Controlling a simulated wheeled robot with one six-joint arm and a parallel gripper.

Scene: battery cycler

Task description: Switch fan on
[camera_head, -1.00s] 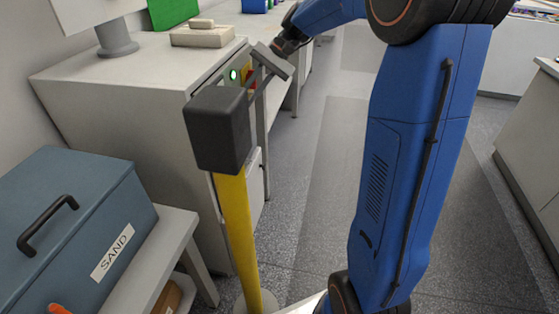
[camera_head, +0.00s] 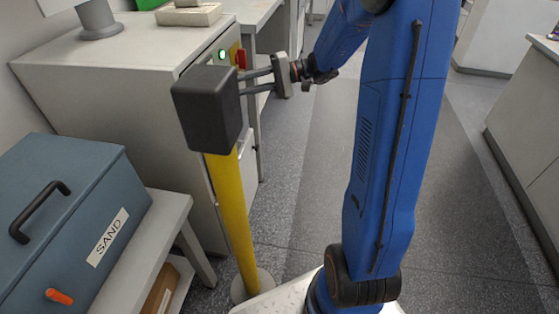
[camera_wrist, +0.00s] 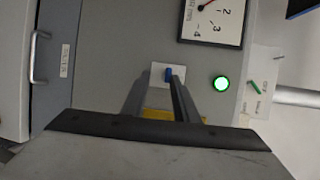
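A small blue switch lever (camera_wrist: 169,73) sits on a white plate on the grey cabinet panel in the wrist view. I cannot read a label that names the fan. My gripper (camera_wrist: 159,80) points at the panel with its two fingers apart, their tips close to the blue lever. Whether they touch it is unclear. In the head view my gripper (camera_head: 258,80) reaches left towards the cabinet front, its fingertips hidden behind the black box.
A red handle (camera_head: 240,58) sits on the cabinet front. A black box (camera_head: 208,108) on a yellow post stands before the cabinet.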

